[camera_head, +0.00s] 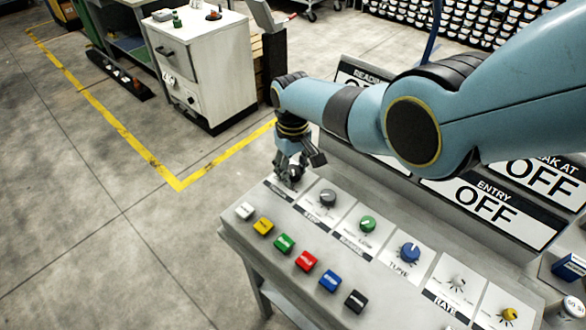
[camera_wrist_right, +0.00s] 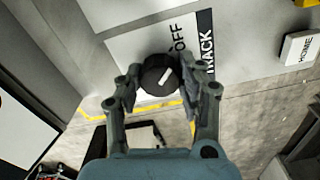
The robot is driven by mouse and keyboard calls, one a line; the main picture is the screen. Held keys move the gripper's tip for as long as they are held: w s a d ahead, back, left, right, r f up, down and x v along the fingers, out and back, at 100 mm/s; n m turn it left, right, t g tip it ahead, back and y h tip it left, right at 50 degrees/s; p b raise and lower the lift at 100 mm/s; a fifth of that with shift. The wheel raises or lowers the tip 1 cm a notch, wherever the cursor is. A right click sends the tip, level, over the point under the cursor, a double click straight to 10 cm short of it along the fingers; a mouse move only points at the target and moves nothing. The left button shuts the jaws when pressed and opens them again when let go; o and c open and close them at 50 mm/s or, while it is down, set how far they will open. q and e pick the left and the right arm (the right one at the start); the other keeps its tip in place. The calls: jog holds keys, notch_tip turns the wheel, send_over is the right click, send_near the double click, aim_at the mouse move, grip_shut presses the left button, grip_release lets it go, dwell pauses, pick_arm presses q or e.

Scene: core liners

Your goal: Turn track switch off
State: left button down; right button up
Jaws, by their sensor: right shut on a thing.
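The track switch is a round black knob (camera_wrist_right: 158,76) with a white pointer line, on a pale plate with the words OFF and TRACK beside it in the wrist view. The pointer lies slanted; I cannot tell which marking it points to. My right gripper (camera_wrist_right: 160,92) has its two fingers on either side of the knob, shut on it. In the head view the right gripper (camera_head: 292,172) comes down over the far left end of the panel (camera_head: 238,230) and mostly hides the knob. My left gripper is not in view.
Beside it on the panel are a grey knob (camera_head: 328,198), a green knob (camera_head: 367,223) and a blue knob (camera_head: 409,252). Several coloured buttons line the front, including a white one (camera_head: 245,211). An ENTRY OFF sign (camera_head: 487,208) stands behind. A white cabinet (camera_head: 205,70) stands farther back.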

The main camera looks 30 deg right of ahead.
aim_at(293, 169)
jog(key=o, duration=1.1)
jog(key=shift+o, duration=0.2)
notch_tip(293, 169, up, 12)
